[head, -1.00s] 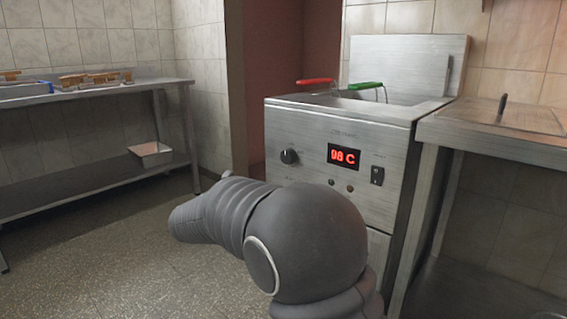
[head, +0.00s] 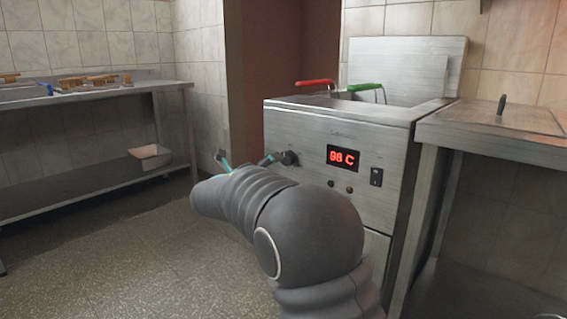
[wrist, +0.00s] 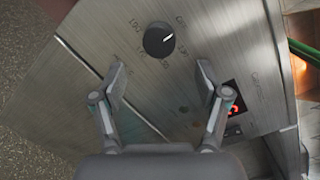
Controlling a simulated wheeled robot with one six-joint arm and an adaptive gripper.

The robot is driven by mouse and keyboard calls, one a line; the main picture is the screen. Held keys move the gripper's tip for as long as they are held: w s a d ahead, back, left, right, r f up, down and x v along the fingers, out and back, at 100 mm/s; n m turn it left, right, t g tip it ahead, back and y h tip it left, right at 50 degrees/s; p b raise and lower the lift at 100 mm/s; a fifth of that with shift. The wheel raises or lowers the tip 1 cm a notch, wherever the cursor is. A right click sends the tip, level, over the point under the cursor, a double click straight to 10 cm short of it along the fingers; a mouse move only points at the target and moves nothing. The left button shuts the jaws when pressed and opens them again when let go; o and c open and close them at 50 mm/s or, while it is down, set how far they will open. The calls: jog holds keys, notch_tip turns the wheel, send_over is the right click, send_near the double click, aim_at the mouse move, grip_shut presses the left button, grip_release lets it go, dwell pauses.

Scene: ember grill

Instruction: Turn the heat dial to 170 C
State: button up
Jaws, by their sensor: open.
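The heat dial (wrist: 159,39) is a round black knob with a white pointer line on the fryer's steel front (head: 310,130). Printed marks ring it in the wrist view, too blurred to read surely. My gripper (wrist: 160,80) is open and empty, its two fingers spread below the dial in the wrist view, apart from it. In the head view my gripper (head: 243,160) is at the left of the fryer front, one finger overlapping the dial (head: 289,158). The red display (head: 343,158) reads about 98 C.
A black switch (head: 376,176) and small round lamps sit right of the dial. Red (head: 314,83) and green (head: 366,86) basket handles stick out on top of the fryer. A steel counter (head: 490,128) adjoins at right; a steel table (head: 100,94) stands left.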

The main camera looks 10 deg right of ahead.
aim_at(285, 159)
jog(key=x, duration=0.7)
jog(key=shift+w, duration=0.1)
jog(key=c, duration=1.2)
